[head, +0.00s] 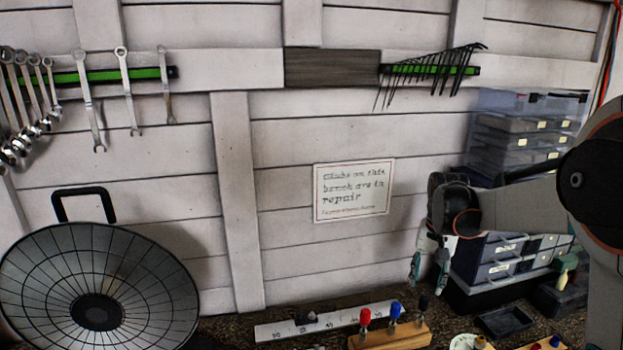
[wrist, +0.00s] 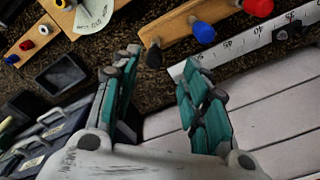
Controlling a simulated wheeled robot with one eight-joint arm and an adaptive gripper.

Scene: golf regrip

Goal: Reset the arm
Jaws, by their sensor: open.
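My gripper (head: 429,274) hangs at the right of the head view, above the bench and in front of the white plank wall. Its two teal-padded fingers point down and stand apart, with nothing between them. In the wrist view my gripper (wrist: 158,92) shows both fingers spread, with the dark bench top behind the gap. My arm comes in from the right edge of the head view.
A wooden block with red, blue and black knobs (head: 390,338) and a white ruler (head: 325,322) lie on the bench. Drawer units (head: 500,262) and a black tray (head: 505,320) stand at right. A round dark-framed disc (head: 97,275) stands at left. A sign (head: 353,190) hangs behind.

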